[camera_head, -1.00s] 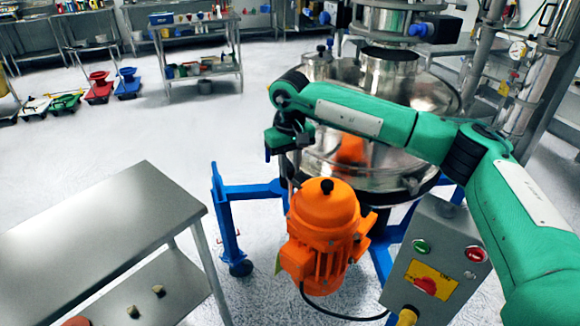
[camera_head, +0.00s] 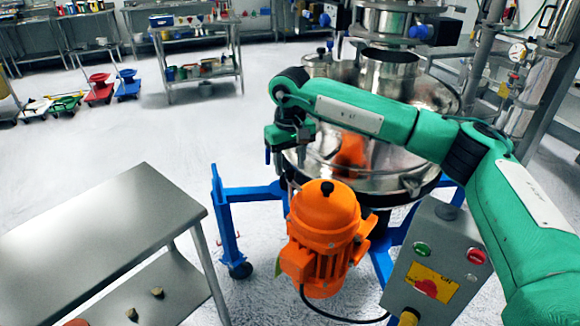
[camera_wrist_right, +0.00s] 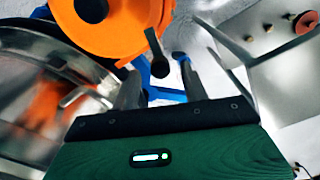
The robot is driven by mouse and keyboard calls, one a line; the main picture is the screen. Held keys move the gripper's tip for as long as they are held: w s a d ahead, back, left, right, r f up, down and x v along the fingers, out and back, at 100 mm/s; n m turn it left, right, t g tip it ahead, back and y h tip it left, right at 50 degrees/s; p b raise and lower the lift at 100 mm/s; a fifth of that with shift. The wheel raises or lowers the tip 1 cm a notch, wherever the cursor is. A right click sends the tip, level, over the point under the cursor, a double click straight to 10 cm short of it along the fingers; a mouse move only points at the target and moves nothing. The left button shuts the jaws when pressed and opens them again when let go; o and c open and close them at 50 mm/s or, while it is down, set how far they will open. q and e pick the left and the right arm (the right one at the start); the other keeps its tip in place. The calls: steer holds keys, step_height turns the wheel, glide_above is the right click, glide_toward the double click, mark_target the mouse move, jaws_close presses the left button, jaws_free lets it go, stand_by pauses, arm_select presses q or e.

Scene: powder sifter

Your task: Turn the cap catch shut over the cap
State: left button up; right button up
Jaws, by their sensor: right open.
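My right gripper (camera_head: 283,160) hangs at the left edge of the steel sifter (camera_head: 385,170), above and just behind the orange motor (camera_head: 324,230). In the right wrist view, the gripper (camera_wrist_right: 158,82) is open. A dark lever with a rounded end (camera_wrist_right: 157,55) shows between and beyond its fingertips, beside the orange motor (camera_wrist_right: 120,25). I cannot tell whether this lever is the cap catch, or whether the fingers touch it. The cap cannot be made out for certain; the arm hides part of the sifter lid. My left gripper is not in view.
A steel table (camera_head: 105,225) stands at the front left, with small pieces on its lower shelf. A grey control box (camera_head: 435,262) stands right of the motor. A blue frame (camera_head: 225,220) holds the sifter.

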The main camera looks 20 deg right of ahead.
mark_target(290, 171)
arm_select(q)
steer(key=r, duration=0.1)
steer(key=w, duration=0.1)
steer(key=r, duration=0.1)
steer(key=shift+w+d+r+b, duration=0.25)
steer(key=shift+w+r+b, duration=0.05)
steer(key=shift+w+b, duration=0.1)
arm_select(e)
step_height(290, 171, up, 12)
steer(key=shift+r, duration=0.2)
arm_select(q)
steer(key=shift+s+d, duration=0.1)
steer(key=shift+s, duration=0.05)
